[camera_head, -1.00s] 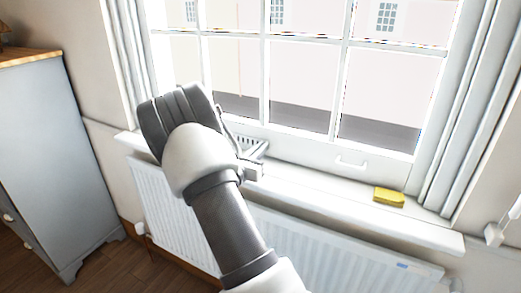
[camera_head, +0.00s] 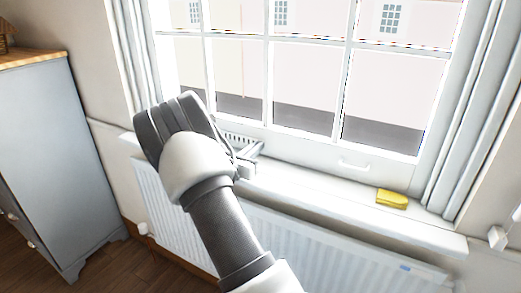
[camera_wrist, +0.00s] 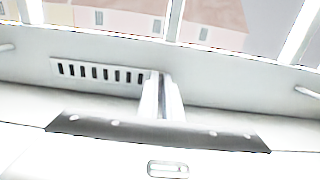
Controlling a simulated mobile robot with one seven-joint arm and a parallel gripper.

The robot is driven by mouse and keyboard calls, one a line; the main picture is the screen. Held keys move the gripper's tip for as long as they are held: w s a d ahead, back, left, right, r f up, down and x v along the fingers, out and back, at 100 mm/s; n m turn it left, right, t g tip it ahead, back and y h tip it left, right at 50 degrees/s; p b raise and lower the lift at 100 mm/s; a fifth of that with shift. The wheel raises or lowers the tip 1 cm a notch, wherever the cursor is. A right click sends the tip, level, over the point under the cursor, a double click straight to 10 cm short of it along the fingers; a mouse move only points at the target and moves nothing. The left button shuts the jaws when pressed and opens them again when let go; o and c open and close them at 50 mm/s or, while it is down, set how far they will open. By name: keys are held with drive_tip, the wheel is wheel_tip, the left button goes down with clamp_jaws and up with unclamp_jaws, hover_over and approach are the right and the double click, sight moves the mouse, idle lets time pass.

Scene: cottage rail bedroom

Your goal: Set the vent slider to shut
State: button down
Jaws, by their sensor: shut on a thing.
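The vent (camera_wrist: 100,73) is a pale plate with a row of dark slots on the window's bottom rail. It also shows in the head view (camera_head: 238,138), partly hidden behind my gripper. In the wrist view my gripper (camera_wrist: 160,82) has its fingers together at the right end of the slots, shut on what seems to be the vent slider; the fingers hide the slider itself. The slots to the left of the fingers look dark and open. In the head view my gripper (camera_head: 252,152) reaches the rail just above the sill.
The white sill (camera_head: 310,193) runs under the window, with a yellow sponge-like block (camera_head: 391,198) at its right. A white handle (camera_head: 354,165) sits on the rail right of the vent. A radiator (camera_head: 320,245) hangs below. A grey cabinet (camera_head: 55,150) stands at left.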

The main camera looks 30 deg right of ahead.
drive_tip(key=c, duration=1.9)
unclamp_jaws()
drive_tip(key=shift+w+a, duration=0.2)
drive_tip(key=p+v, duration=0.2)
drive_tip(key=v, duration=1.5)
drive_tip(key=shift+s+a, duration=0.1)
drive_tip(key=shift+s, duration=0.1)
